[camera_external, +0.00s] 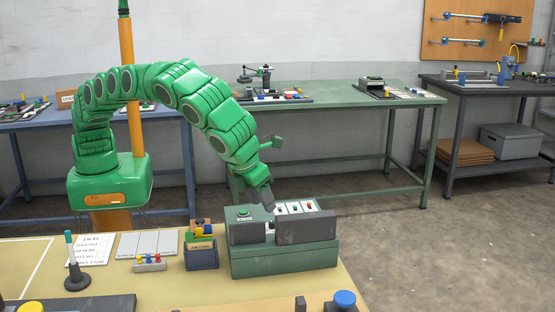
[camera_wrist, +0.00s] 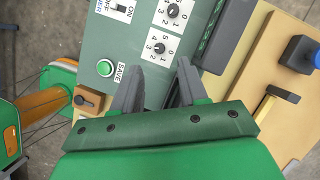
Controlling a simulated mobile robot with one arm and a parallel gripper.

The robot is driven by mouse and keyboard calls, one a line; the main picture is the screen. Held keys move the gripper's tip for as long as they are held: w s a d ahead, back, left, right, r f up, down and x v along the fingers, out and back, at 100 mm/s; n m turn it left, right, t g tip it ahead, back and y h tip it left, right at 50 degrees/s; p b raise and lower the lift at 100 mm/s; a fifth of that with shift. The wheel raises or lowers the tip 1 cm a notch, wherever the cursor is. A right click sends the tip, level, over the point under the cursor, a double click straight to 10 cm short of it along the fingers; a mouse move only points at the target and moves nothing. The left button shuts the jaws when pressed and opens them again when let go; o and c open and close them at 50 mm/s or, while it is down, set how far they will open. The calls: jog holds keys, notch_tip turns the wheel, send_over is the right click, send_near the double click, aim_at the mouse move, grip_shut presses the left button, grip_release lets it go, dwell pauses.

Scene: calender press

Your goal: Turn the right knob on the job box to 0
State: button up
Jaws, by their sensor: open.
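The job box (camera_external: 285,258) is a green box on the near table, with a green button and white plates on its sloped top. In the wrist view its green panel (camera_wrist: 107,48) carries an ON/OFF switch (camera_wrist: 117,10), a green SAVE button (camera_wrist: 105,68) and two black knobs on white dials numbered 0 to 5. One knob (camera_wrist: 173,10) is near the top edge; the other knob (camera_wrist: 160,48) is just ahead of my fingertips. Their exact settings are too small to tell. My gripper (camera_wrist: 160,70) is open and empty, its fingers on either side below the nearer dial.
A dark raised block (camera_external: 307,229) stands along the box's front. Left of the box are a small bin (camera_external: 201,256), a panel with coloured knobs (camera_external: 150,262) and a stand (camera_external: 76,278). A blue knob (camera_external: 344,298) is at the near edge. Green and blue tables stand behind.

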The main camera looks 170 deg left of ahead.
aim_at(272, 222)
jog(key=x, duration=0.7)
jog(key=shift+d, duration=0.1)
grip_shut()
